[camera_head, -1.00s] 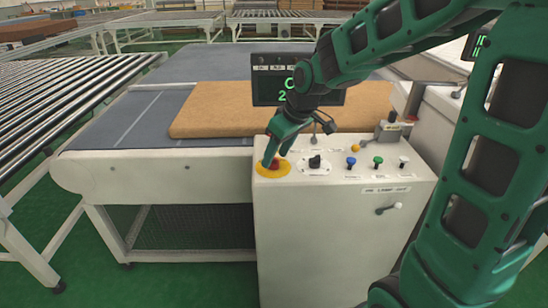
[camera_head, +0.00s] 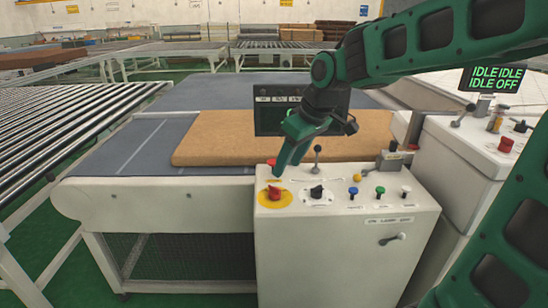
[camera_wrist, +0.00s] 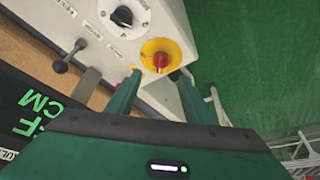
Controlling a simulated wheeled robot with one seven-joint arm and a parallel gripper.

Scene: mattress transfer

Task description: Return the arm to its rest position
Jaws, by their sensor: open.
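My gripper (camera_head: 281,172) is above the white control box (camera_head: 345,260), pointing down, just over a red knob (camera_head: 274,192) on a yellow disc. In the wrist view its two fingers (camera_wrist: 158,82) are apart with nothing between them. The red knob (camera_wrist: 160,61) shows beyond the fingertips in that view, and the gripper appears clear of it. My green arm reaches in from the upper right, its elbow out of frame.
A black selector (camera_head: 317,192) and blue, green and white buttons line the box top. A dark monitor (camera_head: 268,121) stands behind my gripper. A brown mattress (camera_head: 225,140) lies on the conveyor. A second console (camera_head: 470,145) with an "IDLE" display stands right. Rollers lie left.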

